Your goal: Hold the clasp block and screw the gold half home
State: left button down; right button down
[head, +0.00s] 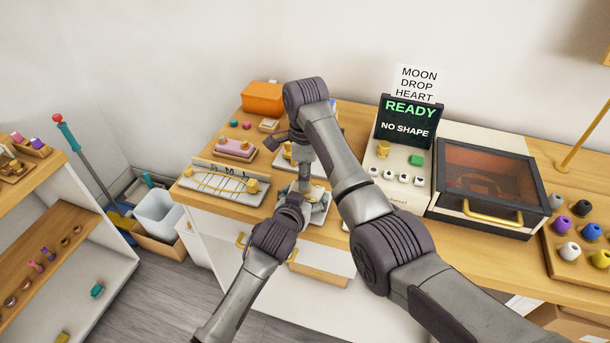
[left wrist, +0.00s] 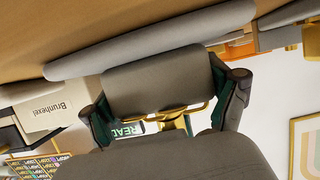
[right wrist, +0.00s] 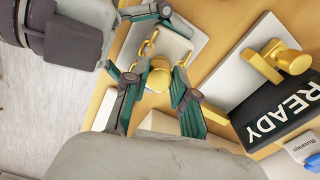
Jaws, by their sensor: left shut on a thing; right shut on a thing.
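My left gripper (head: 297,200) comes in low at the front of the bench, and my right gripper (head: 305,178) points down just above it. In the right wrist view a round gold piece (right wrist: 158,80), which looks like the gold half, sits between my right gripper's (right wrist: 157,70) fingertips; the gripper is shut on it. My left gripper (left wrist: 168,108) is shut on what I take to be the clasp block, which is mostly hidden by fingers. I cannot tell how deep the gold half sits.
A display board (head: 222,184) with gold chain stands left of the grippers. A pink block (head: 236,147) and an orange box (head: 262,97) stand behind. My right arm crosses the bench.

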jog(key=c, duration=0.9)
grip_release()
jog(key=shift+c, duration=0.2)
jog(key=shift+r, duration=2.25)
jog(key=shift+c, duration=0.4)
